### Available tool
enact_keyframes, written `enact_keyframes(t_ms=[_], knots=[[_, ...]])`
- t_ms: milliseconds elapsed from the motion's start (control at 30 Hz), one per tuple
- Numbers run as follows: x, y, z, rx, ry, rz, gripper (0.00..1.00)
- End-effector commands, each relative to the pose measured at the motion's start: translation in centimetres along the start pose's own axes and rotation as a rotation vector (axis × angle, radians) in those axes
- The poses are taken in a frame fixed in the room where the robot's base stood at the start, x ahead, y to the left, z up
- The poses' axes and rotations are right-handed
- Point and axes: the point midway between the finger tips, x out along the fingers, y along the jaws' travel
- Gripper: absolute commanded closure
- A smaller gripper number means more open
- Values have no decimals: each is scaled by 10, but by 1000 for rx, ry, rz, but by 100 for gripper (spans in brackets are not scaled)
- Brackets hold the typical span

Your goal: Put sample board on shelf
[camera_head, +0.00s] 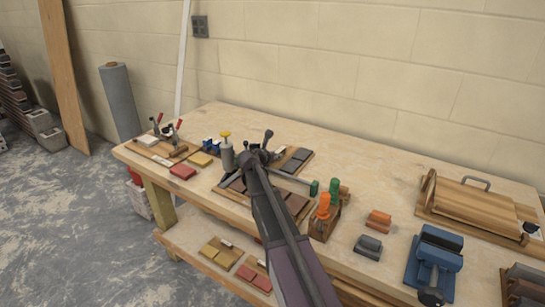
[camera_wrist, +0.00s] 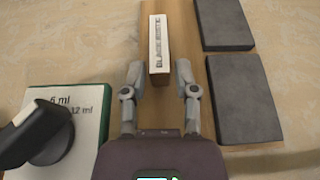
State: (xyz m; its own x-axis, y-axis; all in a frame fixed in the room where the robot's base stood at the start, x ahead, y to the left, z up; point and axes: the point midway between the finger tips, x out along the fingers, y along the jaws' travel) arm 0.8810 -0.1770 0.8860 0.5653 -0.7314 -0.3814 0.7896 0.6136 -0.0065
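The sample board (camera_wrist: 201,70) is a brown wooden strip lying on the bench, with a raised white label block (camera_wrist: 158,44) and dark grey tiles beside it. In the head view the board with dark tiles (camera_head: 294,159) lies partly behind my arm. My gripper (camera_wrist: 159,74) is open in the wrist view, its fingertips on either side of the label block's near end, with gaps visible. In the head view my gripper (camera_head: 262,151) is small and partly hidden by my arm. The lower shelf (camera_head: 191,239) under the bench holds boards with yellow tiles (camera_head: 222,252) and red tiles (camera_head: 254,276).
Orange and green-handled tools (camera_head: 324,211), a blue vise-like tool (camera_head: 434,262) and a wooden press (camera_head: 470,205) occupy the right.

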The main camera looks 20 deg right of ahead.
Motion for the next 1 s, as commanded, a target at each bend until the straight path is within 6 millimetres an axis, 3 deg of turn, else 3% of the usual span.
enact_keyframes(t_ms=[467, 667, 1000], knots=[[-2, 0, 3, 0, 0, 0, 58], [-21, -1, 3, 0, 0, 2, 58], [-76, -1, 4, -2, 0, 2, 58]])
